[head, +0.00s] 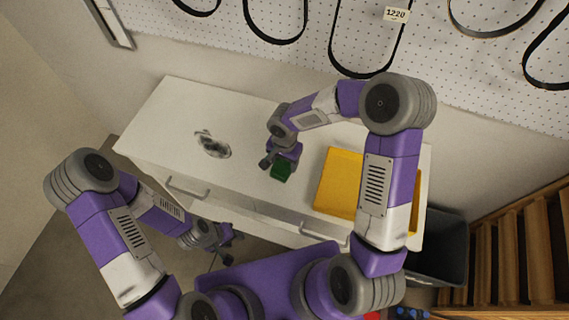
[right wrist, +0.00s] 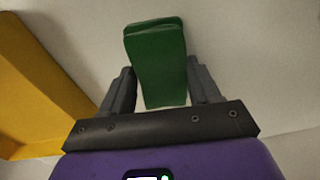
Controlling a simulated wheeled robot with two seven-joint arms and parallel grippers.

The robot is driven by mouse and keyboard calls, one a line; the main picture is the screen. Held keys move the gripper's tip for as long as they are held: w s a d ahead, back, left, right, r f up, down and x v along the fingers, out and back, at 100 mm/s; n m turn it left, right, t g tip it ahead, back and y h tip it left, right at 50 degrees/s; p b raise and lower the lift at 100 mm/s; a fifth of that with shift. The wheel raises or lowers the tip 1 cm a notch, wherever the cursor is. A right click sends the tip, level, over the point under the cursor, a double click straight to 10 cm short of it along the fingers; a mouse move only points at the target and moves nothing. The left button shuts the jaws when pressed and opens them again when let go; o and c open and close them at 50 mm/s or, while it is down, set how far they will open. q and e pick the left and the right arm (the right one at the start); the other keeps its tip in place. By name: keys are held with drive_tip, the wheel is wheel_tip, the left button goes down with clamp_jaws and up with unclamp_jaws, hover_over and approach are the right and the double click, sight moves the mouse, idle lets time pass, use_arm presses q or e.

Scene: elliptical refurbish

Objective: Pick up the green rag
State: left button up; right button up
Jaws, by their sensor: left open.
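The green rag (head: 281,170) is on the white cabinet top, left of the yellow board. My right gripper (head: 282,156) is right at it, reaching in from above. In the right wrist view the rag (right wrist: 160,65) is a folded dark green block between the two fingers of my right gripper (right wrist: 162,90). A finger lies close along each side. I cannot tell whether they press on it or whether the rag is clear of the surface. My left gripper (head: 226,240) is open and empty, low in front of the cabinet.
The white cabinet (head: 170,110) has drawer handles along its front. A dark oval item (head: 212,144) lies on its left half. The yellow board (head: 338,180) lies right of the rag. A pegboard wall (head: 300,60) with hanging belts stands behind. A dark bin (head: 448,250) is at the right.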

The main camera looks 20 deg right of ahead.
sight(285, 163)
drive_tip(key=c, duration=0.4)
drive_tip(key=shift+o, duration=0.2)
wheel_tip(285, 163, up, 10)
drive_tip(key=p, duration=0.1)
drive_tip(key=shift+p, duration=0.3)
